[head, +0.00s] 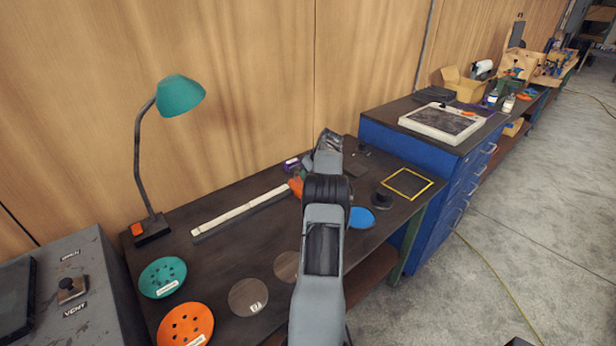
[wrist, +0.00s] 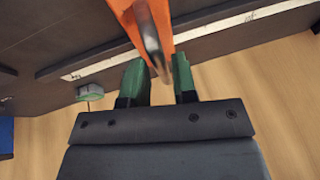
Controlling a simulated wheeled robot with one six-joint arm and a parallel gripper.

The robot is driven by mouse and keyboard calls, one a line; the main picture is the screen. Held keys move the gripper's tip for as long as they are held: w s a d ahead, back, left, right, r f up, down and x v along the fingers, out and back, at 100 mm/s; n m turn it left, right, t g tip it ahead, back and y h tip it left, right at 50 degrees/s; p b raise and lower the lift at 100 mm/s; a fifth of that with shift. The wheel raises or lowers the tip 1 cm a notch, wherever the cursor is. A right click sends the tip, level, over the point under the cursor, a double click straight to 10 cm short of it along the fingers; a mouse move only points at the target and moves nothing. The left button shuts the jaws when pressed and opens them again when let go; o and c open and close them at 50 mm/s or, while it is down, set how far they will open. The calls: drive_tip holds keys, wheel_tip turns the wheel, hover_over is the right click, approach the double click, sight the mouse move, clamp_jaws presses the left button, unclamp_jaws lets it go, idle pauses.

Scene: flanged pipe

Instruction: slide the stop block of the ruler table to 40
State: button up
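The orange stop block (head: 296,187) stands at the right end of the visible part of the pale ruler strip (head: 240,211) in the head view. In the wrist view the orange block (wrist: 158,22), with a grey metal part along its middle, crosses in front of the ruler strip (wrist: 100,66). In the head view my arm hides most of the gripper and the ruler's far right end. The scale numbers are too small to read.
A teal lamp (head: 180,95) stands at the table's back left. Teal (head: 163,277) and orange (head: 185,325) discs lie at the front left. A blue disc (head: 361,217) and a yellow frame (head: 408,183) lie right of my arm. A purple item (head: 291,164) sits behind the block.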

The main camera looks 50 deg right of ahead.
drive_tip(key=shift+o, duration=1.2)
drive_tip(key=shift+r, duration=0.1)
drive_tip(key=v, duration=1.3)
drive_tip(key=shift+s+r, duration=0.25)
drive_tip(key=shift+r, duration=0.05)
